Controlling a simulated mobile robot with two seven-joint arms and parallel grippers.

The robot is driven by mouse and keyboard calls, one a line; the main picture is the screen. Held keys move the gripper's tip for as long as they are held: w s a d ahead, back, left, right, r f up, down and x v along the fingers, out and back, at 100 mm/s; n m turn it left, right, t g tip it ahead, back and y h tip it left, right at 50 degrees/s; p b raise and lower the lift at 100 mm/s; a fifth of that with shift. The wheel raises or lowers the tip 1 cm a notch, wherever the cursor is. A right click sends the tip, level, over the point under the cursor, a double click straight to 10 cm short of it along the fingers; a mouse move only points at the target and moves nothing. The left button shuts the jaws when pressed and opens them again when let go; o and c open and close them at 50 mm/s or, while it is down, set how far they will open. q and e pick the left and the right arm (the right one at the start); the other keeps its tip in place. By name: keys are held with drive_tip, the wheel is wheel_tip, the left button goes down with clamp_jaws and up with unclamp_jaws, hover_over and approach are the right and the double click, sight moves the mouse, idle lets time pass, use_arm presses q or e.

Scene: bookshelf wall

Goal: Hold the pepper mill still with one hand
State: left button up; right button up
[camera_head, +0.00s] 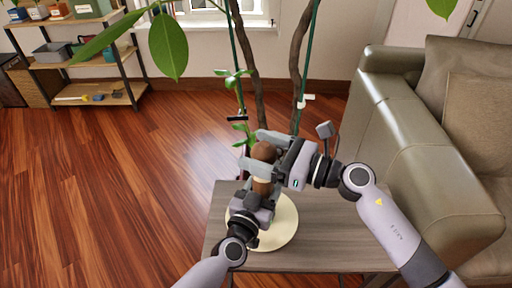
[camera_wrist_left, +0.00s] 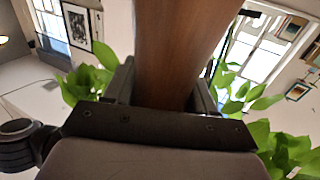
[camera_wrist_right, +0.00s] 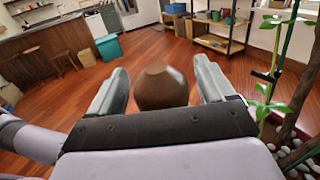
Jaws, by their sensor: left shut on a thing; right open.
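The brown wooden pepper mill (camera_head: 262,187) stands upright over a cream round plate (camera_head: 284,222) on the small grey-brown table (camera_head: 225,200). My left gripper (camera_head: 262,198) is shut on its lower body; the brown body (camera_wrist_left: 180,50) fills the space between the fingers in the left wrist view. My right gripper (camera_head: 262,150) is open at the mill's top. In the right wrist view the round brown knob (camera_wrist_right: 161,87) sits between the spread fingers, with a gap on each side. The mill's base is hidden behind my left gripper.
A grey-green sofa (camera_head: 415,150) stands close on the right. A potted plant with thin trunks (camera_head: 297,60) rises just behind the table. A metal shelf (camera_head: 95,95) stands far left. The wooden floor on the left is clear.

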drive_tip(key=shift+w+a, duration=0.25)
drive_tip(key=shift+a, duration=0.35)
drive_tip(key=c, duration=1)
drive_tip(key=shift+w+d+f+m+t+h, duration=0.1)
drive_tip(key=shift+f+m+t+h, duration=0.05)
drive_tip(key=shift+m+t+h, duration=1.2)
drive_tip(key=shift+t, duration=0.55)
drive_tip(key=shift+m+t+h, duration=0.35)
drive_tip(key=shift+m+t, duration=0.3)
drive_tip(key=shift+t, duration=0.05)
drive_tip(key=shift+w+m+t+h, duration=0.1)
drive_tip(key=shift+m+t+h, duration=0.3)
drive_tip(key=shift+t+h, duration=0.1)
